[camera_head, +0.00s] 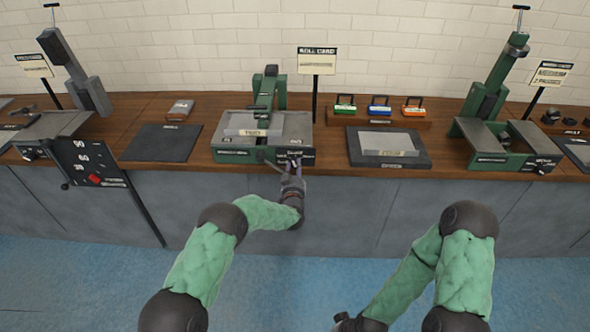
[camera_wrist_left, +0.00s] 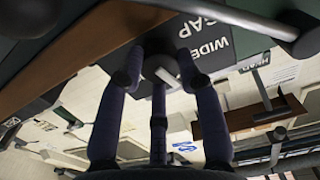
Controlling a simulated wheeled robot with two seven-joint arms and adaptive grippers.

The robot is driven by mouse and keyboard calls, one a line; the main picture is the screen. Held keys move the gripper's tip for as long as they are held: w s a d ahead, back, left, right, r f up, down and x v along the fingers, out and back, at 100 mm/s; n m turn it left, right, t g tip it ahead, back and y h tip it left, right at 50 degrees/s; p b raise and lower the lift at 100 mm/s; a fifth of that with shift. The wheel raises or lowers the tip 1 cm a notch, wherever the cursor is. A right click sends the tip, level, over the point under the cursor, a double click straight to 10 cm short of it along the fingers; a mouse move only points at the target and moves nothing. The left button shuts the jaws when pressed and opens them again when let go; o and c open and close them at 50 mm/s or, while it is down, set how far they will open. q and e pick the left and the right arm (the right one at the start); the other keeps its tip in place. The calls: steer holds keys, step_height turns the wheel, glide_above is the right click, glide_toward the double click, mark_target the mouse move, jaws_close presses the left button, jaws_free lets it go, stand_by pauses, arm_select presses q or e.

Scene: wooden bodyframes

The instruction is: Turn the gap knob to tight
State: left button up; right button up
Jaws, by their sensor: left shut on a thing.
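The green-framed machine (camera_head: 232,156) stands at the middle of the wooden bench, with a flat grey bed and a dark panel on its front right. My left gripper (camera_head: 292,162) is at that panel, shut on the gap knob (camera_wrist_left: 167,78). The left wrist view shows my left gripper's fingers (camera_wrist_left: 160,68) around the small knob, which has a pale pointer. The dark panel (camera_wrist_left: 222,60) beside it carries the white words WIDE and GAP. The fingers hide part of the knob and any other label. My right arm reaches down to the bottom edge, and its gripper is not visible.
A sign reading ROLL CARD (camera_head: 317,61) stands behind the machine. To its right are a rack of coloured stamps (camera_head: 379,122) and a dark tray (camera_head: 357,156) with a grey slab. Another green machine (camera_head: 490,140) stands further right. A dark mat (camera_head: 160,143) lies left.

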arm_select(q)
steer(key=m, duration=0.4)
steer(key=shift+f, duration=0.1)
steer(key=m, duration=0.3)
steer(key=shift+m, duration=0.3)
steer(key=m, duration=0.3)
steer(key=shift+m, duration=2.3)
steer(key=o, duration=1.1)
steer(key=shift+o, duration=0.2)
steer(key=shift+s, duration=0.1)
steer(key=s, duration=1.1)
steer(key=shift+s, duration=0.4)
